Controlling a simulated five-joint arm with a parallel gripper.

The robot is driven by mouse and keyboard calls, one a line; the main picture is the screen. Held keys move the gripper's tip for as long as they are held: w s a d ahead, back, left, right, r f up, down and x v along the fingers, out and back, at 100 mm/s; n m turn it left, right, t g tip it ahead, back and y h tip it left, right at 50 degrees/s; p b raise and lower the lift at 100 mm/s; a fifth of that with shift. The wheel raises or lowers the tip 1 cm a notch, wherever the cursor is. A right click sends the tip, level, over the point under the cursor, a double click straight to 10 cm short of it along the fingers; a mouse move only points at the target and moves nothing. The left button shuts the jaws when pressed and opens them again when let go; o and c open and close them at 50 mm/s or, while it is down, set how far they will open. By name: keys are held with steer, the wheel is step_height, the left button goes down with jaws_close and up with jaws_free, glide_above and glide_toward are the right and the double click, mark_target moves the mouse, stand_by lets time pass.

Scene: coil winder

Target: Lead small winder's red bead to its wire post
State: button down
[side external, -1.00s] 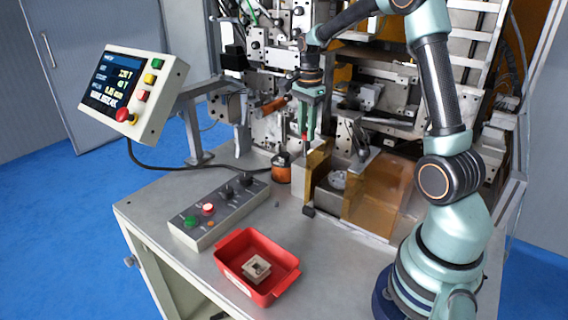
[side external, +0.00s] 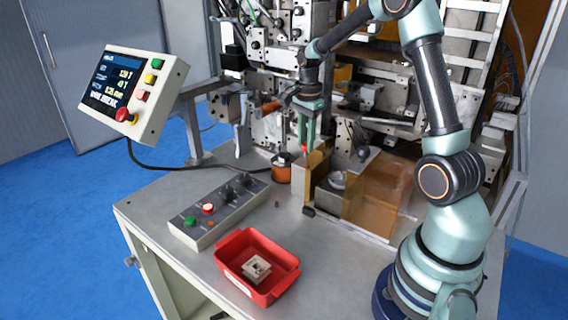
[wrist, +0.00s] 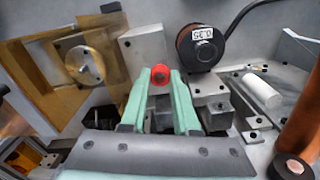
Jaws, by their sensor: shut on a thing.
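My gripper (side external: 304,144) is in front of the winder, just above and behind the amber guard panel. It is shut on the red bead (wrist: 160,76), which sits between the two green fingertips in the wrist view. In the side view the bead (side external: 304,149) is a small red spot at the fingertips. No wire on the bead can be made out.
A copper spool (side external: 281,171) stands left of the gripper; a labelled dark-topped spool (wrist: 200,46) shows in the wrist view. Amber guard panels (side external: 372,196) stand at right. A control box (side external: 215,212) and a red tray (side external: 232,246) with a pale part occupy the front table.

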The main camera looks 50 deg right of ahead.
steer(key=shift+f, duration=0.45)
steer(key=shift+f, duration=0.35)
steer(key=shift+f, duration=0.3)
steer(key=c, duration=0.6)
jaws_free()
step_height(320, 180, up, 12)
steer(key=shift+r, duration=0.1)
